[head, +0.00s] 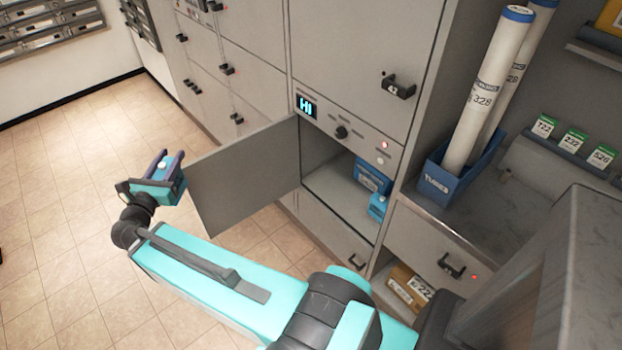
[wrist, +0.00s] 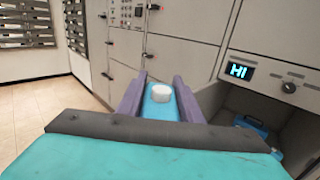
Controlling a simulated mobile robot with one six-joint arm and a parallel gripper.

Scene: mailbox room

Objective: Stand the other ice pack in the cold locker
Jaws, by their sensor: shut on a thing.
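My gripper (head: 170,170) is shut on a light blue ice pack (head: 152,188) with a white cap, to the left of the open locker door (head: 245,172). In the wrist view, the ice pack (wrist: 160,106) sits between my two purple-grey fingers (wrist: 158,95), its cap facing the camera. The cold locker (head: 335,188) is open, under a panel with a lit "HI" display (head: 307,106). Inside, at the right, are a dark blue labelled box (head: 373,178) and another light blue ice pack (head: 378,206) in front of it. The locker's left floor area looks bare.
The locker door stands swung out between my gripper and the opening. Right of the locker, a blue bin (head: 455,180) holds tall white tubes (head: 487,90) on a counter. A cardboard parcel (head: 410,287) sits low below. The tiled floor (head: 60,200) at left is clear.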

